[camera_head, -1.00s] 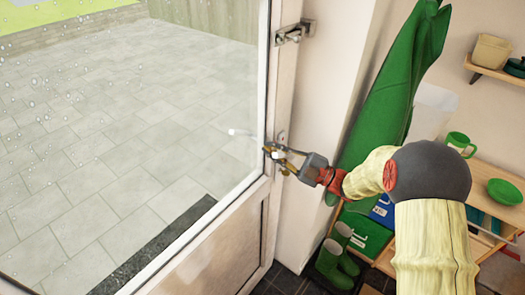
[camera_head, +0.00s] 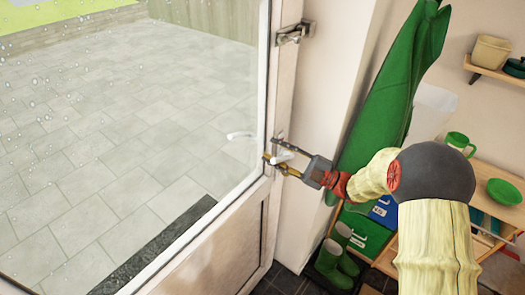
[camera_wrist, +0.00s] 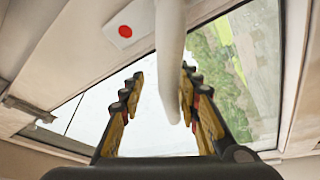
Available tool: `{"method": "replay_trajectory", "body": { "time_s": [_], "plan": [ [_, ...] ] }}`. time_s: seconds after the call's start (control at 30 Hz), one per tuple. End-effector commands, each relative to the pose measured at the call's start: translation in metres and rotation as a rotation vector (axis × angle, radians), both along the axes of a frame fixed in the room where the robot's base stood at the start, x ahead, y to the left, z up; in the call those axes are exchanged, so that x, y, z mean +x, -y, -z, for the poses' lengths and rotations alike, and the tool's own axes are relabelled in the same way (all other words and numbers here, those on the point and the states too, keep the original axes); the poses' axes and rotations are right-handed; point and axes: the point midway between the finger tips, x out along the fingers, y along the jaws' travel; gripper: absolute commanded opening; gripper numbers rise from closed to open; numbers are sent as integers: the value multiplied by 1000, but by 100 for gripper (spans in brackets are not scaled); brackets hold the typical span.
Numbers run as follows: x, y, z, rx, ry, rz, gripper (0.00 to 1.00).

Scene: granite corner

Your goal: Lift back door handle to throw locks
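The back door (camera_head: 230,235) has a white frame and a large glass pane, and fills the left of the head view. Its white lever handle (camera_head: 284,156) is partly hidden by my gripper (camera_head: 271,150). In the wrist view the handle (camera_wrist: 171,55) is a long white bar running down between my fingers. My gripper (camera_wrist: 162,100) is open there, with one black-and-yellow finger on each side and visible gaps to the bar. A second white lever shape (camera_head: 241,135) shows at the glass, left of my fingers.
A metal latch (camera_head: 296,32) sits higher on the door edge. A green coat (camera_head: 392,100) hangs beside the door. Green boots (camera_head: 335,262) stand below it. A wooden shelf unit (camera_head: 490,170) with a green mug (camera_head: 460,142) is at the right.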

Motion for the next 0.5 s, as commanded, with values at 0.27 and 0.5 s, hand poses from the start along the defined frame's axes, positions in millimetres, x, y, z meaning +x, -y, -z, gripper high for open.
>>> {"method": "replay_trajectory", "body": {
  "time_s": [0.27, 0.5],
  "plan": [
    [-19, 53, 14, 1, -1, 7, 31],
    [-33, 84, 23, 0, 2, 3, 31]
  ]
}}
